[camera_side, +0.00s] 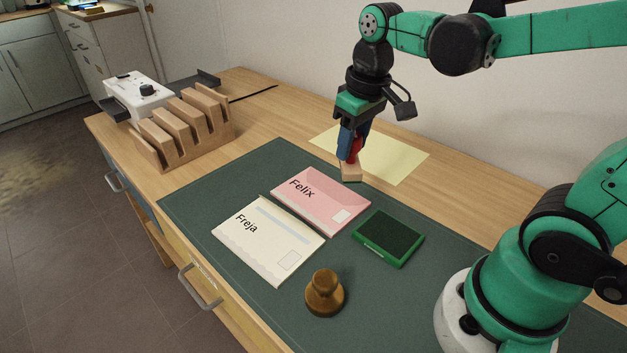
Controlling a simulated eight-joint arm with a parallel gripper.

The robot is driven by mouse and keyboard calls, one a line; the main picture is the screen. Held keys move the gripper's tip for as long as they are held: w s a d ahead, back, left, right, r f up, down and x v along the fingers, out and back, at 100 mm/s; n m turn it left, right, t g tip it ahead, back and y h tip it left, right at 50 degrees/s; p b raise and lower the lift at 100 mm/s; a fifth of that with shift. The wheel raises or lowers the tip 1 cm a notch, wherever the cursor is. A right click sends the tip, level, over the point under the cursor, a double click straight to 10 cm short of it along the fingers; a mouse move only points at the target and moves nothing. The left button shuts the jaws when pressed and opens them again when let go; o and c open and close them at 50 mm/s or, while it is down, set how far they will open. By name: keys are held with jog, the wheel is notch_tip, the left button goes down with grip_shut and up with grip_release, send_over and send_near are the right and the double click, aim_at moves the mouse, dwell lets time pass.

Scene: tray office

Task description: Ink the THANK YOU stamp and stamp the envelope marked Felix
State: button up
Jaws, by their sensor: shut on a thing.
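My gripper (352,145) is shut on a stamp with a red handle (356,148) and a pale wooden block (350,173). It holds the stamp upright, near the back edge of the mat and in front of a yellow sheet; its exact height is hard to tell. The stamp's underside and any wording are hidden. The pink envelope marked Felix (318,205) lies flat on the mat, below the gripper in the picture. The green ink pad (388,237) lies open to the right of the Felix envelope, its dark surface showing.
A cream envelope marked Freja (266,243) lies beside the Felix one. A brown wooden stamp (325,293) stands at the mat's front. The yellow sheet (400,159) lies behind the green mat (222,190). A wooden rack (188,130) and white device (140,97) stand at the left.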

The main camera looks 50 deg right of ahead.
jog(key=w+a+f, duration=0.3)
jog(key=w, duration=0.6)
jog(key=shift+w+f, duration=0.15)
jog(key=shift+f, duration=1.3)
jog(key=shift+w+f, duration=0.1)
jog(key=shift+f, duration=1.35)
jog(key=shift+f, duration=0.55)
notch_tip(320, 180, up, 7)
jog(key=shift+r, duration=0.1)
dwell(0.8)
